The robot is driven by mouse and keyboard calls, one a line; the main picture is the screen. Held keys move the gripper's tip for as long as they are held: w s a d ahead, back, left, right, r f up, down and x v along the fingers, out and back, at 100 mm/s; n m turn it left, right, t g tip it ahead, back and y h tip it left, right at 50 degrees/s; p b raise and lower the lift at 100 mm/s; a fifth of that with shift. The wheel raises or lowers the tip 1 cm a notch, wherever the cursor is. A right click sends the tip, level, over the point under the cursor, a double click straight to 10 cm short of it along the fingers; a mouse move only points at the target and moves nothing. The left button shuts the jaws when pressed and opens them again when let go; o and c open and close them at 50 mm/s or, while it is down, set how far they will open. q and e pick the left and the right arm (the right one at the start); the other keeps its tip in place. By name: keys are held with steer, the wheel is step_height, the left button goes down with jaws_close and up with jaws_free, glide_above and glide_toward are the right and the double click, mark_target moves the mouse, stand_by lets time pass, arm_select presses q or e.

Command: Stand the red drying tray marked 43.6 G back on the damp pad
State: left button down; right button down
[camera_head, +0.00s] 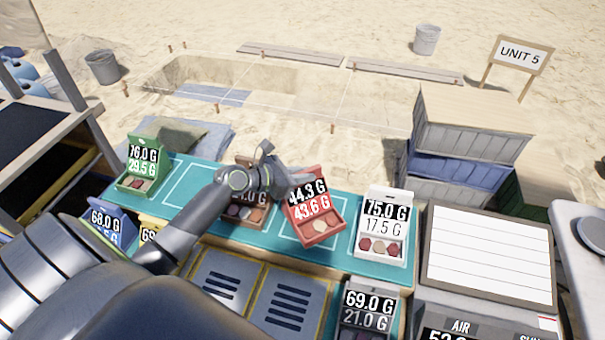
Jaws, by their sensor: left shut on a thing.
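The red drying tray (318,228) shows 44.3 G in white on black above 43.6 G on red. It is tilted, at the teal mat (268,232) right of the middle; I cannot tell whether its base touches the mat. My left gripper (290,184) is at the tray's upper left edge and shut on it; the fingertips are partly hidden. My left arm covers part of the mat and of a brown tray (247,214). No pad is labelled as damp; white outlined rectangles mark the mat. My right gripper is out of view.
A white tray (385,228) marked 75.0 G stands close right of the red one. A green tray (143,172) stands at the mat's left end. Blue, yellow and grey trays stand in front. Vented panels (285,305) lie nearer, a white lined board (488,257) to the right.

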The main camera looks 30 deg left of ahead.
arm_select(q)
steer(key=shift+f, duration=0.55)
steer(key=c, duration=1.3)
jaws_free()
steer(key=shift+c, duration=0.2)
steer(key=shift+f, duration=0.1)
steer(key=shift+b+v, duration=0.85)
steer(key=shift+v, duration=7.8)
steer(key=shift+s+d, duration=0.1)
steer(key=shift+s, duration=0.05)
steer(key=shift+f, duration=0.1)
